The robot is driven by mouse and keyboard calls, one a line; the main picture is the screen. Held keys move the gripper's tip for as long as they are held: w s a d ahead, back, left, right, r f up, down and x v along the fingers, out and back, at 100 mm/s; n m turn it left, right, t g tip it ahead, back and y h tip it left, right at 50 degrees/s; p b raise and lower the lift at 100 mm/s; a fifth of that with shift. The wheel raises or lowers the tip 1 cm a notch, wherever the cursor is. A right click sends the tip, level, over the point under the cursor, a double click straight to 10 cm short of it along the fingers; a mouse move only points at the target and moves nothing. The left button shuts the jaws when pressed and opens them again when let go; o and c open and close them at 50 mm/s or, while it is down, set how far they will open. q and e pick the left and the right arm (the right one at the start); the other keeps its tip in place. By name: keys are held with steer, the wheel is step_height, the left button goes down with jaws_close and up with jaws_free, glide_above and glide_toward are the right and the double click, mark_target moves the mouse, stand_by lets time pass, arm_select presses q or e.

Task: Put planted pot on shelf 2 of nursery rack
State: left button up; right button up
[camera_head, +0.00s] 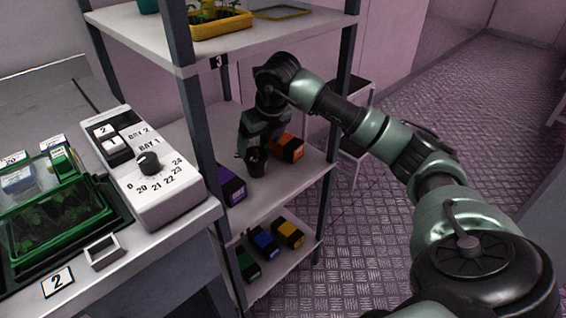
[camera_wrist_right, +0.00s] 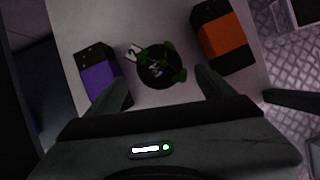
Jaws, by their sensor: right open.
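The planted pot (camera_wrist_right: 160,70) is small and black with green leaves around its rim. It stands on the middle shelf (camera_head: 272,196) of the nursery rack, between a purple box and an orange box. It also shows as a dark pot (camera_head: 256,161) in the head view, just under my right gripper. My right gripper (camera_wrist_right: 163,78) is open, with one finger on each side of the pot; I cannot tell if either finger touches it. A small tag with a 2 (camera_wrist_right: 133,52) lies beside the pot. My left gripper is not in view.
The purple box (camera_head: 231,185) is at the left and the orange box (camera_head: 290,147) at the right. Rack posts (camera_head: 206,120) stand close by. The upper shelf (camera_head: 270,36) holds a yellow tray (camera_head: 222,26); the lower shelf has several boxes. A bench with a dial unit (camera_head: 165,190) is at left.

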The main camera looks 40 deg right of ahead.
steer(key=s+a, duration=0.1)
steer(key=s, duration=1.1)
steer(key=shift+b, duration=0.45)
